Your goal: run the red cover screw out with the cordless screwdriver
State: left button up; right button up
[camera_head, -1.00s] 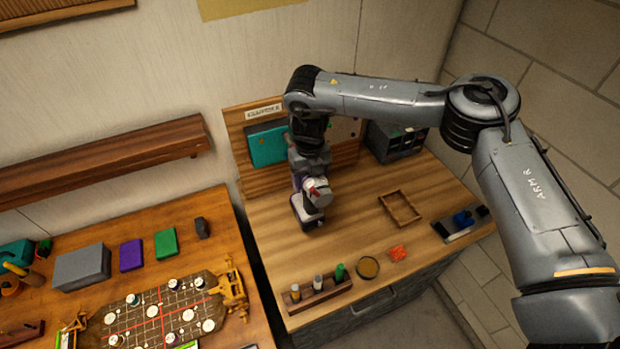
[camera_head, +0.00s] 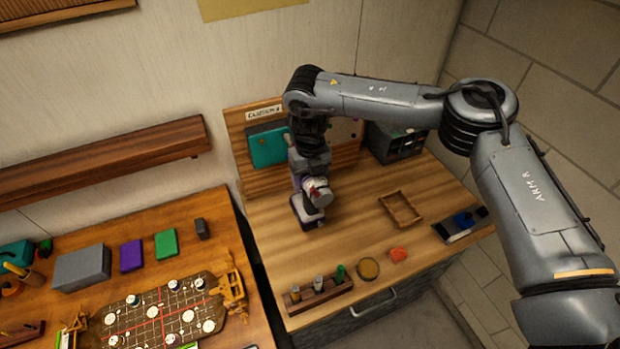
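My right gripper (camera_head: 314,192) points down at the left part of the right-hand bench. Its fingers are hidden or too small to make out. A dark and purple tool-like object (camera_head: 306,214) stands at the gripper's end on the bench top. It may be the cordless screwdriver, but I cannot tell for sure, nor whether the fingers are closed on it. A small red patch shows beside the gripper's end. I cannot make out the red cover screw or the racecar it belongs to. My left gripper is not in view.
The right bench (camera_head: 350,235) holds an empty wooden tray (camera_head: 401,222), a small bottle rack (camera_head: 318,298), a round dish (camera_head: 368,268), a red-orange piece (camera_head: 398,254) and a blue-topped tray (camera_head: 463,236). The left table carries a game-like board (camera_head: 150,322) and several blocks. A gap separates the two.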

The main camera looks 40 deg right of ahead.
jog(key=shift+w+d, duration=0.2)
jog(key=shift+w, duration=0.5)
dwell(1.8)
jog(key=shift+s, duration=0.1)
jog(key=shift+s+a+r, duration=0.1)
jog(key=shift+s+a, duration=0.1)
jog(key=shift+s, duration=0.4)
jog(key=shift+s+a+r, duration=0.1)
jog(key=shift+s+a, duration=0.1)
jog(key=shift+s, duration=0.35)
jog(key=shift+s+a+f, duration=0.1)
jog(key=shift+s+a, duration=0.1)
jog(key=shift+s, duration=0.4)
jog(key=shift+s+a, duration=0.15)
jog(key=shift+s, duration=0.4)
